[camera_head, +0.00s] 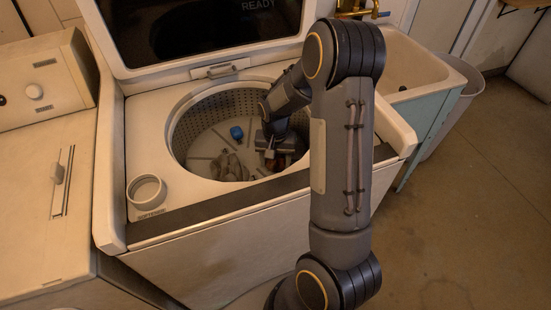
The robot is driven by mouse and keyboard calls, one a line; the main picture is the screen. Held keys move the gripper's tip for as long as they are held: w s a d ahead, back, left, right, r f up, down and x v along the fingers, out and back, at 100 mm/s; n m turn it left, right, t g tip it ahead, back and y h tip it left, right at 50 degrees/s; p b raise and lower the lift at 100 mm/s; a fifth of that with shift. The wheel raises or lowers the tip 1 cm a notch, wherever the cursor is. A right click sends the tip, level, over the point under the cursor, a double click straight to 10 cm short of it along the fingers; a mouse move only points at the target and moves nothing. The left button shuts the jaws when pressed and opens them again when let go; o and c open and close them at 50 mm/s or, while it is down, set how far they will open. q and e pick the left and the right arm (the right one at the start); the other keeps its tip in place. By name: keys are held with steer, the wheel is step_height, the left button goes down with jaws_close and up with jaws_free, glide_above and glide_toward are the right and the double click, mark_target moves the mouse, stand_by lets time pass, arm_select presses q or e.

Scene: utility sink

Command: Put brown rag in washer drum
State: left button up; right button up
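The top-load washer's drum (192,120) is open, with its lid raised behind it. My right gripper (272,153) is inside the drum, at its right side, with the arm coming over the front edge. A dark reddish-brown patch (286,163) shows just below and beside the gripper; it may be the brown rag, but the gripper partly hides it. I cannot tell whether the fingers are open or shut on it. A crumpled grey-brown cloth (230,164) lies on the drum floor left of the gripper. My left gripper is not in view.
A small blue item (236,133) lies in the drum. A softener cup (147,192) stands on the washer's left corner. A sink (415,68) with a brass tap stands to the right, beside a grey bin (455,105). Another appliance (45,190) adjoins on the left. Floor at right is clear.

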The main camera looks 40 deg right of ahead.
mark_target(275, 161)
steer(key=o, duration=0.4)
steer(key=shift+r, duration=0.1)
steer(key=shift+r, duration=0.3)
step_height(275, 161, up, 12)
steer(key=shift+f+p, duration=0.15)
steer(key=shift+p, duration=0.5)
